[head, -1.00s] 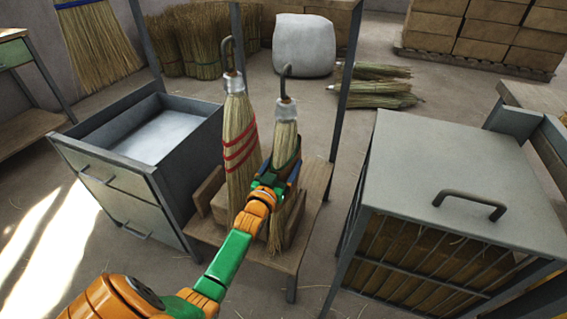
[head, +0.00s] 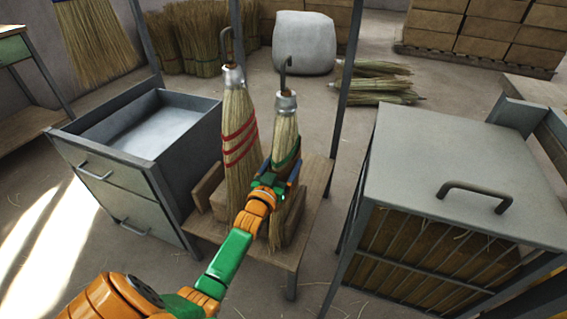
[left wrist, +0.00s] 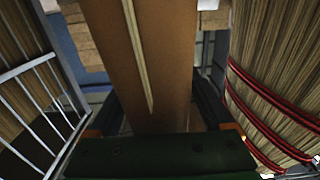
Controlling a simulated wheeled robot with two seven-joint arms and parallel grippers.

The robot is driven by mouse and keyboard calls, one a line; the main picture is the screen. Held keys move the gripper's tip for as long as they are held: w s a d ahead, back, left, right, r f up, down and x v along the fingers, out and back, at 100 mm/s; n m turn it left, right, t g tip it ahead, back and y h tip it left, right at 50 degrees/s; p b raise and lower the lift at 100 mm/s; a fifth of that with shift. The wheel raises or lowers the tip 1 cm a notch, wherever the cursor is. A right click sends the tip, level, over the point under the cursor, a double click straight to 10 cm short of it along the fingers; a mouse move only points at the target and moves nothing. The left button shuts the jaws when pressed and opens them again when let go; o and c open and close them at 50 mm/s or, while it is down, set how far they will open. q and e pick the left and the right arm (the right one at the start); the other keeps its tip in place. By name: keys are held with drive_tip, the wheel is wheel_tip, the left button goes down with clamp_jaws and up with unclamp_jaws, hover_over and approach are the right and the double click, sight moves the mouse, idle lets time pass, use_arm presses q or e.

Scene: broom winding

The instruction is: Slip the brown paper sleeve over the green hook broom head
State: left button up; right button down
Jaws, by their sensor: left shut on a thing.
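How far the sleeve reaches around the straw is hidden. My right gripper is not in view.
A wooden bench (head: 310,215) stands below. A grey drawer cabinet (head: 125,185) is left, a barred cage (head: 440,160) right.

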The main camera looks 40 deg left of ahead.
use_arm(q)
drive_tip(key=shift+f, duration=0.3)
drive_tip(key=o, duration=1.1)
